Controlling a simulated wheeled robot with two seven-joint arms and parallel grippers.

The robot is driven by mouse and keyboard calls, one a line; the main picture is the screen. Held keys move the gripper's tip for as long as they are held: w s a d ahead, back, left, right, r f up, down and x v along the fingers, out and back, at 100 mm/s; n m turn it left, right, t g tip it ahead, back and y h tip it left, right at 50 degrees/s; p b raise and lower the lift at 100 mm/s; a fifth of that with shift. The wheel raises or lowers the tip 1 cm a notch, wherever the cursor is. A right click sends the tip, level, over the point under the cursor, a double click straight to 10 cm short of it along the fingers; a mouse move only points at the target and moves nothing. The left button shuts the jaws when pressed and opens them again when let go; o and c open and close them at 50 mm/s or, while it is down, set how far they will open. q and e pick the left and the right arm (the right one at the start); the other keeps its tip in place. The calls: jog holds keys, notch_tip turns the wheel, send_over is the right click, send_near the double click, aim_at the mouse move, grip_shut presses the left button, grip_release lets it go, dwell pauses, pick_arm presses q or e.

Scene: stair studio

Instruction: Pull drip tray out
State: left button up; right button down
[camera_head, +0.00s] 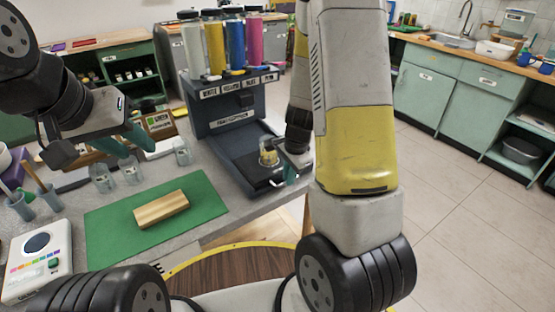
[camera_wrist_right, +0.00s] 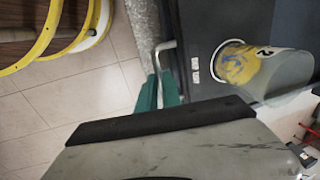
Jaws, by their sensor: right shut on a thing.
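The dark paint dispenser (camera_head: 225,110) stands on the grey counter, with its black drip tray (camera_head: 245,172) at the base. A clear cup with yellow in it (camera_head: 268,158) is on the tray and shows large in the right wrist view (camera_wrist_right: 262,70). My right gripper (camera_head: 290,174) is at the tray's front right. In the right wrist view its teal fingers (camera_wrist_right: 158,92) are shut on a grey bar handle (camera_wrist_right: 168,46); the grip is partly hidden. My left gripper (camera_head: 128,146) is open and empty above the counter, left of the dispenser.
A wooden block (camera_head: 161,209) lies on a green mat (camera_head: 105,228) at the front. Several clear cups (camera_head: 132,174) stand on the counter behind it. A scale-like device (camera_head: 38,262) is at front left. Open tiled floor (camera_head: 460,200) lies right of the counter.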

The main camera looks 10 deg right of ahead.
jog(key=c, duration=1.5)
grip_release()
jog(key=shift+r, duration=0.1)
jog(key=r, duration=0.5)
jog(key=s+r, duration=0.1)
jog(key=r, duration=0.1)
jog(key=shift+s+d+r, duration=0.1)
jog(key=shift+d+r, duration=0.15)
jog(key=shift+r, duration=0.05)
jog(key=shift+r, duration=0.1)
notch_tip(320, 180, up, 7)
jog(key=shift+f, duration=0.1)
